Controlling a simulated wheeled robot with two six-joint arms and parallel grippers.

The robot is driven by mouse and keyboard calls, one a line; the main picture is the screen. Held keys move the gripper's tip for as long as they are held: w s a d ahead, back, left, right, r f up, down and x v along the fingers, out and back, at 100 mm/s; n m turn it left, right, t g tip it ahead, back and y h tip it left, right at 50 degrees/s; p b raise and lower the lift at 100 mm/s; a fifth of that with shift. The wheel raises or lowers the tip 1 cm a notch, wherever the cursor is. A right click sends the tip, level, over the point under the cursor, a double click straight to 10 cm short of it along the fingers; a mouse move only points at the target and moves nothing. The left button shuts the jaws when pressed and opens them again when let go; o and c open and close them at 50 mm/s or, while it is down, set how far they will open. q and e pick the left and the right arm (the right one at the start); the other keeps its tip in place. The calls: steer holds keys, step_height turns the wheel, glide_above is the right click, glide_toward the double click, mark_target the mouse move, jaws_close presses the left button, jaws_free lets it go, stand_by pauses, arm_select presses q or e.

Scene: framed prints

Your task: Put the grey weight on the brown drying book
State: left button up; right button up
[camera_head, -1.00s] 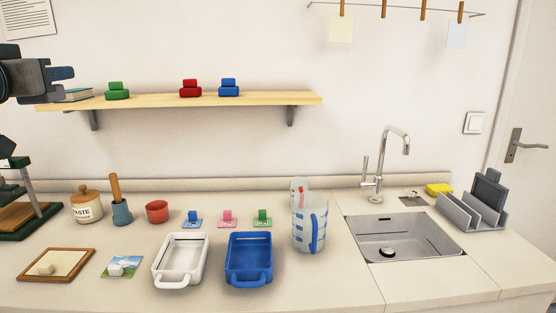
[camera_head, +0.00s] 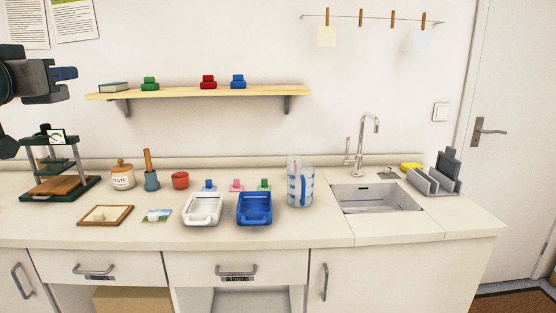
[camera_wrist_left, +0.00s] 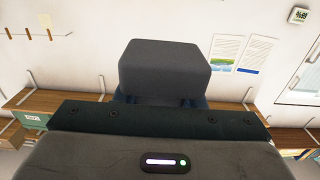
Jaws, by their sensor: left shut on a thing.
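My left gripper (camera_head: 66,85) is at the upper left of the head view, raised in front of the wall and left of the shelf. In the left wrist view it is shut on the grey weight (camera_wrist_left: 165,70), a dark grey block with rounded edges, held clear of any surface. The fingertips are mostly hidden behind the block and the gripper body there. I cannot make out a brown drying book for sure. A teal-covered book (camera_head: 115,87) lies at the left end of the shelf. My right gripper is not in view.
A wooden shelf (camera_head: 200,93) holds small coloured pieces. The counter (camera_head: 300,230) carries a green press (camera_head: 60,195), a paste jar (camera_head: 123,178), a white tray (camera_head: 203,222), a blue tray (camera_head: 254,221), a measuring jug (camera_head: 300,183) and a rack (camera_head: 434,183). The sink is at right.

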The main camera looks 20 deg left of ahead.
arm_select(q)
steer(key=shift+w+d+f, duration=0.1)
steer(key=shift+d, duration=0.1)
steer(key=w+d+f+m+h, duration=0.2)
steer(key=w+f+h, duration=0.1)
steer(key=w+f, duration=0.5)
steer(key=shift+d+f+t, duration=0.3)
steer(key=shift+d+t, duration=0.1)
stand_by(0.9)
